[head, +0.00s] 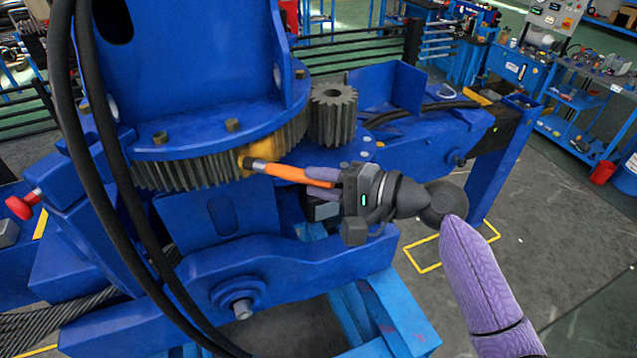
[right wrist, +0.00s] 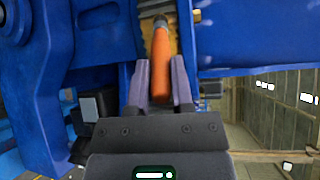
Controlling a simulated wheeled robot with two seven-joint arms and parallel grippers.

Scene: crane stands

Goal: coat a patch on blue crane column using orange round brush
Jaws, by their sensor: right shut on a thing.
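The blue crane column (head: 185,70) stands upright at the left and centre of the head view, with a toothed ring (head: 190,175) around its base. My right gripper (head: 308,180) is shut on the orange handle of the round brush (head: 285,173), which points left toward the column. The brush's dark ferrule is at the ring, and its tip looks close to or touching a yellow-orange patch (head: 268,146) on the teeth. The right wrist view shows the brush (right wrist: 161,60) between the fingers, its tip end against the ring. My left gripper is out of view.
A small grey gear (head: 333,112) stands right of the ring. Black hoses (head: 100,160) hang in front of the column at left. Blue beams (head: 250,285) lie below the arm. A blue tool cart (head: 585,110) stands at the back right; the floor between is open.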

